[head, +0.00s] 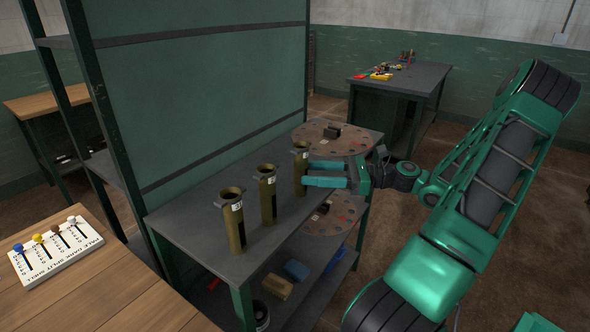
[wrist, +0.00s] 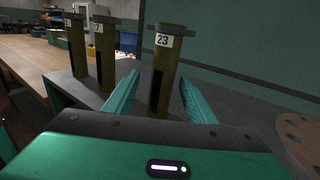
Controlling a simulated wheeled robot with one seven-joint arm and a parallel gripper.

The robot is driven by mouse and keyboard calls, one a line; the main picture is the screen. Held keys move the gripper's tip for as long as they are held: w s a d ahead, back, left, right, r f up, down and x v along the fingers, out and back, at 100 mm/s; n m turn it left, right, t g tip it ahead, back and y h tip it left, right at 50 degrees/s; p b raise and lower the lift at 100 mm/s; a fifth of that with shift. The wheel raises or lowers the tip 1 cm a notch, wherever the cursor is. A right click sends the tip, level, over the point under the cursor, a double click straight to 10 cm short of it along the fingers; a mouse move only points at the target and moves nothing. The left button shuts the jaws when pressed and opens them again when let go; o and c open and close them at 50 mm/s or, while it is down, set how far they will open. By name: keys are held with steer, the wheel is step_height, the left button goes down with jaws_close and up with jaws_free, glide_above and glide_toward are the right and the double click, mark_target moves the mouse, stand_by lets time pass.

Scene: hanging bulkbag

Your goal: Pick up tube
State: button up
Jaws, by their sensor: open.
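Three upright olive-brass tubes stand in a row on the grey workbench. In the head view they are the near tube (head: 233,222), the middle tube (head: 267,195) and the far tube (head: 300,170). My gripper (head: 322,174) is beside the far tube, on its right, with fingers pointing left. In the wrist view the tube labelled 23 (wrist: 159,85) stands between the fingertips of my open gripper (wrist: 160,85), with gaps on both sides. Two other tubes, one labelled 7 (wrist: 104,60) and another (wrist: 77,50), stand to the left.
The grey bench (head: 200,220) has a green back panel (head: 200,90) behind the tubes. A round disc with holes (head: 335,138) lies at its far end. A wooden table (head: 100,290) with a white slider board (head: 55,250) is at lower left. Another bench (head: 420,78) stands behind.

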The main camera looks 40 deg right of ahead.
mark_target(294, 171)
steer(key=shift+f+x, duration=0.2)
steer(key=shift+x, duration=3.6)
steer(key=shift+w+d, duration=0.15)
steer(key=shift+w, duration=0.05)
steer(key=shift+c, duration=0.6)
steer(key=c, duration=1.2)
steer(key=shift+o, duration=0.2)
steer(key=shift+r, duration=0.15)
step_height(294, 171, up, 10)
